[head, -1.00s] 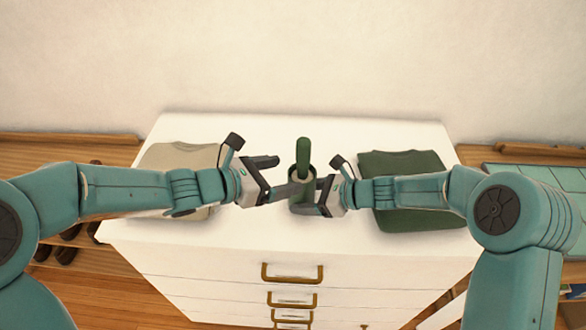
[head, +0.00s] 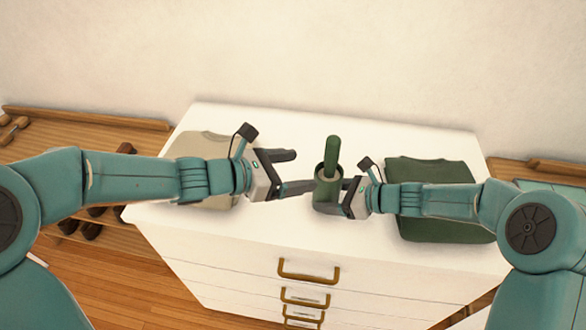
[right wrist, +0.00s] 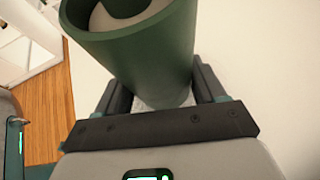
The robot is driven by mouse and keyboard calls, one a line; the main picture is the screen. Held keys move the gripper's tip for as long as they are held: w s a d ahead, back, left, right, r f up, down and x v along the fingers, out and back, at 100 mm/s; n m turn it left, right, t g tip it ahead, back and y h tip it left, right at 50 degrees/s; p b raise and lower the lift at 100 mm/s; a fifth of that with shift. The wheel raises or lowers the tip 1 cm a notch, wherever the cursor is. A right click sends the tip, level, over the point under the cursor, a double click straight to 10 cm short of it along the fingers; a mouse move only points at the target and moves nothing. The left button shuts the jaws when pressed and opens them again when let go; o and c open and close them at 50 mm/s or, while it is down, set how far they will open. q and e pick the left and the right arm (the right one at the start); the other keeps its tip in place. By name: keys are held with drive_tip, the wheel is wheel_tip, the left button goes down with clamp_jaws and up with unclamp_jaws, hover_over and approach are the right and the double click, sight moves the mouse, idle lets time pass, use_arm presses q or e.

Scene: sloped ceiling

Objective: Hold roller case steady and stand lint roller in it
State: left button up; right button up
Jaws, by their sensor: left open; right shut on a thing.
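The roller case (head: 326,192) is a dark green open-topped cylinder near the middle of the white dresser top. The lint roller (head: 332,155) stands in it, its green handle rising from the opening with a slight lean. In the right wrist view the case (right wrist: 150,58) is close up, and the roller's pale end (right wrist: 112,14) shows inside its rim. My right gripper (head: 344,197) is shut on the case from the right, with a finger on each side. My left gripper (head: 300,172) is open beside the handle and case on the left, not closed on either.
A folded beige garment (head: 198,147) lies on the left of the dresser top (head: 270,123), partly behind my left arm. A folded dark green garment (head: 432,172) lies on the right, under my right forearm. The wall is close behind. Wooden shelves with shoes stand at left.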

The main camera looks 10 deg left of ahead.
drive_tip(key=o, duration=0.9)
